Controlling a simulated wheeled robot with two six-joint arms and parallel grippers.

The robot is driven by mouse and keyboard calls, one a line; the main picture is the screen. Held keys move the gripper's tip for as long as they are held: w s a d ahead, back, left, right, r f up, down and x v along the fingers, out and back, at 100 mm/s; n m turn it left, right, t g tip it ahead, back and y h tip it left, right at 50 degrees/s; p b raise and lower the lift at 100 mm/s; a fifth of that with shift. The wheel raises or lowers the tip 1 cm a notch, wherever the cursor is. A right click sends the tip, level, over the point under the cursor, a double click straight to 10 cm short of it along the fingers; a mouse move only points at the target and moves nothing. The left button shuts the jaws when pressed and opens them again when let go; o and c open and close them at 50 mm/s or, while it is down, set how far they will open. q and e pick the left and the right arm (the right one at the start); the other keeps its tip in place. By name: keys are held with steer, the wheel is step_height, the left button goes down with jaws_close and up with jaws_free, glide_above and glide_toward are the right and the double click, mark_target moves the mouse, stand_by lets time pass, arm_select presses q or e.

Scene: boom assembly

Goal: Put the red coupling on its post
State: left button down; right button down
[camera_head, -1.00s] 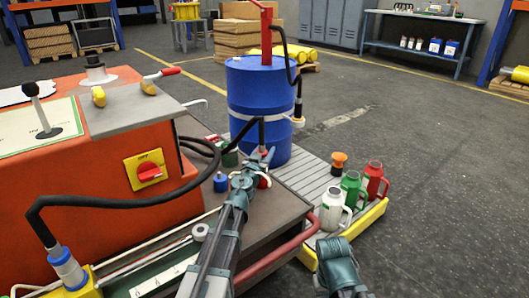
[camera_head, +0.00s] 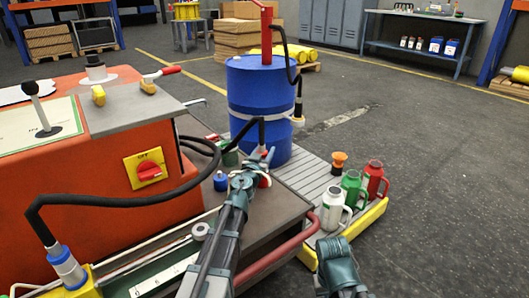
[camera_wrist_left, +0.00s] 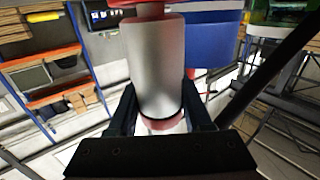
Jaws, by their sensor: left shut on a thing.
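The red coupling (camera_wrist_left: 160,60) is a silver cylinder with red bands, upright between the fingers of my left gripper (camera_wrist_left: 160,120) in the left wrist view. In the head view my left gripper (camera_head: 262,160) is shut on it above the machine's deck, in front of the blue drum. A black hose runs up from the coupling's top. A small red piece (camera_head: 265,181) shows just below the gripper, partly hidden by it; I cannot tell whether it is the post. My right gripper (camera_head: 338,250) is low, right of the deck; its jaws are unclear.
A blue piece (camera_head: 221,181) and a green piece (camera_head: 231,156) stand on the deck nearby. The blue drum (camera_head: 250,90) stands close behind. White (camera_head: 332,211), green (camera_head: 351,190) and red (camera_head: 374,181) jugs stand on the grey pallet. A black hose arches across the orange machine (camera_head: 80,190).

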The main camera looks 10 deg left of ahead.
arm_select(q)
steer(key=shift+f+b, duration=0.4)
steer(key=shift+f, duration=0.05)
steer(key=c, duration=0.6)
jaws_free()
steer(key=s, duration=1.1)
steer(key=shift+a, duration=0.45)
steer(key=shift+r, duration=0.1)
